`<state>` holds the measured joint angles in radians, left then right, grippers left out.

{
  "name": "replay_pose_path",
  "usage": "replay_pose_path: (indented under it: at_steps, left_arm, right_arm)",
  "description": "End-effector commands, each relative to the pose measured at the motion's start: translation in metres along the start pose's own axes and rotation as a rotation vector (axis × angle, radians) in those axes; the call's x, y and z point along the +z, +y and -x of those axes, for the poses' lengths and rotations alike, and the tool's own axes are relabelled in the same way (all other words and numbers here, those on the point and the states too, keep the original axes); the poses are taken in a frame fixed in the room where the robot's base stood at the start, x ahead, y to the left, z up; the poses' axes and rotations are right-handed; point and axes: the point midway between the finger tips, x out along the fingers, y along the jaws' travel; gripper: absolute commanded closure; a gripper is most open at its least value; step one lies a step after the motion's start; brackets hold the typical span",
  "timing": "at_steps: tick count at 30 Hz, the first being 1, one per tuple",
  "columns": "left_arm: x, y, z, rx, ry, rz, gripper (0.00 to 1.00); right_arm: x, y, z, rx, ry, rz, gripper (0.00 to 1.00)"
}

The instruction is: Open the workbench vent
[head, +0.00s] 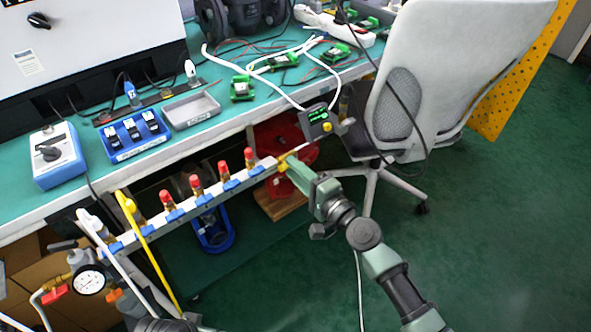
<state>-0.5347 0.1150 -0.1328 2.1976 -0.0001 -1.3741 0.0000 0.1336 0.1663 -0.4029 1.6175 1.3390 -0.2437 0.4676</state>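A pale manifold rail (236,183) runs along the bench's front edge, with several red-capped brass fittings (196,185) in blue clips. A small yellow lever or handle (296,151) shows at the rail's right end; it looks like the vent, but no label is readable. My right gripper (285,168) is right at this end, its green body reaching in from the lower right. Its tips overlap the yellow part, so contact and finger opening cannot be told.
A small display box (318,122) with a yellow knob stands just above the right gripper. A grey office chair (440,75) is close on the right. A gauge (89,280), white hoses and a yellow hose (150,255) crowd the lower left. Green floor (500,230) is clear at right.

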Motion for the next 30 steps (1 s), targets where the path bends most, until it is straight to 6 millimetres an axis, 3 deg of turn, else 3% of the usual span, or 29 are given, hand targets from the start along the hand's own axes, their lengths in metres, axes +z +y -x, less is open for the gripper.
replay_pose_path:
  at_steps: [11, 22, 30]
  left_arm:
    - [0.001, 0.001, 0.000, 0.001, -0.001, 0.001, 0.33]
    - [0.003, 0.001, 0.004, 0.002, -0.007, 0.002, 0.33]
    - [-0.003, 0.000, 0.019, 0.000, 0.011, 0.005, 0.33]
  right_arm:
    - [0.000, 0.000, 0.004, 0.000, 0.000, 0.003, 0.69]
    - [0.000, 0.002, 0.063, 0.003, 0.000, 0.003, 0.69]
    - [0.000, 0.000, 0.079, 0.000, 0.000, 0.003, 0.69]
